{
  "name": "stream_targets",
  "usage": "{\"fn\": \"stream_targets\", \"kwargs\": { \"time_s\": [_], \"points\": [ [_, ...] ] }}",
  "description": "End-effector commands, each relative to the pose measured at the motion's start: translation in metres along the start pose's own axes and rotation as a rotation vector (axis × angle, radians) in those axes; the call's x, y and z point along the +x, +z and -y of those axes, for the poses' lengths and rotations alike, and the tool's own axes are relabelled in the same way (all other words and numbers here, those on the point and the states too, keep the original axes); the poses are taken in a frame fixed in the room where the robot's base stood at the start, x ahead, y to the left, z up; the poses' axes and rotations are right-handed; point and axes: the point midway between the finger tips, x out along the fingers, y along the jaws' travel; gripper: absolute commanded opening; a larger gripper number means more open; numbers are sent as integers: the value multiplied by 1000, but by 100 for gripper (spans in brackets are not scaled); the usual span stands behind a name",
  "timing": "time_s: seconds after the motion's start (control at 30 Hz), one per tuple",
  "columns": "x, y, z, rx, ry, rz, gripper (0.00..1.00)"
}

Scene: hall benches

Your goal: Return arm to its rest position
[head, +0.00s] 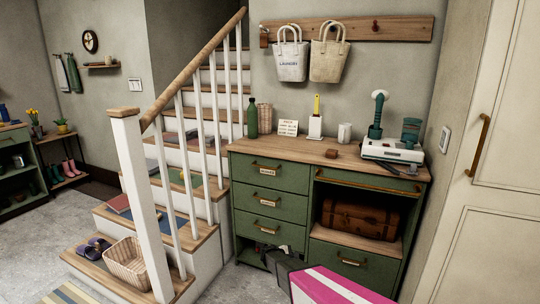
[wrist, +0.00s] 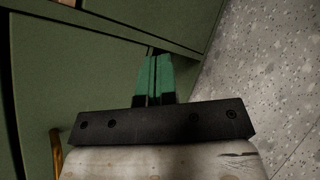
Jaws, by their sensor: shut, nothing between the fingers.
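My gripper (wrist: 154,62) shows in the wrist view as two green fingers side by side, shut with nothing between them. The fingers are in front of a dark green panel. In the head view my arm comes in from the bottom edge. The dark part at its end is low in front of the green cabinet (head: 266,205), near the open space under its left drawers. The fingertips are hard to make out there. I cannot tell whether the gripper touches the cabinet.
On the cabinet's wooden top are a green bottle (head: 252,118), a white mug (head: 344,132) and a white and green machine (head: 393,150). A brown suitcase (head: 358,218) lies in the right opening. Stairs with a basket (head: 127,264) stand left. Speckled grey floor (wrist: 270,90) is clear at right in the wrist view.

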Motion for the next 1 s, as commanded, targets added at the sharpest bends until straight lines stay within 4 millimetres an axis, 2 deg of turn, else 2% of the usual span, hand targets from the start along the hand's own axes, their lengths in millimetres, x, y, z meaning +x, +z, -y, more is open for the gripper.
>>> {"fn": "stream_targets", "kwargs": {
  "time_s": [0.03,0.1,0.27,0.4,0.5,0.6,0.73,0.83,1.0],
  "points": [
    [-8,44,10,95,-81,-15,0],
    [-15,81,22,225,-195,-39,0],
    [-43,158,51,520,-458,-87,0],
    [-78,215,76,770,-689,-127,0],
    [-107,249,90,934,-847,-157,0],
    [-133,275,100,1065,-983,-183,0],
    [-158,294,105,1177,-1106,-208,0],
    [-166,300,106,1218,-1155,-219,0],
    [-168,301,106,1228,-1166,-221,0]
  ]
}}
